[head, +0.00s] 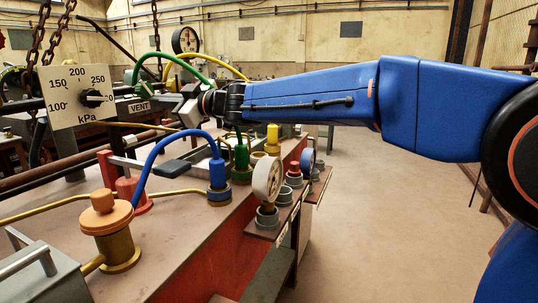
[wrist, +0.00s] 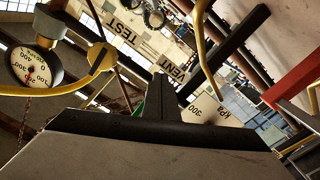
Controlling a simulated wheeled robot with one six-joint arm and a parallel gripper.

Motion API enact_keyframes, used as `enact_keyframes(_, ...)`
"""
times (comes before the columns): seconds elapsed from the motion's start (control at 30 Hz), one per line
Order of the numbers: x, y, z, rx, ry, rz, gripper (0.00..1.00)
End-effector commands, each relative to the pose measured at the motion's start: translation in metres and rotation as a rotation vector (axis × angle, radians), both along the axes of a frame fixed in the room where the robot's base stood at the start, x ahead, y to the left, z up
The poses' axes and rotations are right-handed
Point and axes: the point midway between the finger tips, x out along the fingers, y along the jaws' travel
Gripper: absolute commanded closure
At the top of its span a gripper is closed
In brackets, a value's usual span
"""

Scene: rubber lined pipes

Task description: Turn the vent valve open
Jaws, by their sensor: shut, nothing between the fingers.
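I cannot clearly make out the vent valve itself; my gripper hides part of that area. My gripper (head: 183,112) is at the end of the blue arm, just right of the VENT label. In the wrist view, my gripper (wrist: 166,92) is shut with nothing held. I cannot tell whether it touches anything.
A blue hose (head: 160,155), a white gauge (head: 267,180) and an orange-capped brass fitting (head: 107,215) stand on the bench nearer. A gauge (wrist: 36,68) and TEST label (wrist: 125,27) show close by. The floor at right is clear.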

Motion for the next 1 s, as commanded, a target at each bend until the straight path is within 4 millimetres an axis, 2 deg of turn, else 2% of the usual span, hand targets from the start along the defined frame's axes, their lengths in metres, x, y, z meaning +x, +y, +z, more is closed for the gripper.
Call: enact_keyframes(1.0, 0.0089, -0.0037, 0.0112, 0.002, -0.001, 0.002, 1.00)
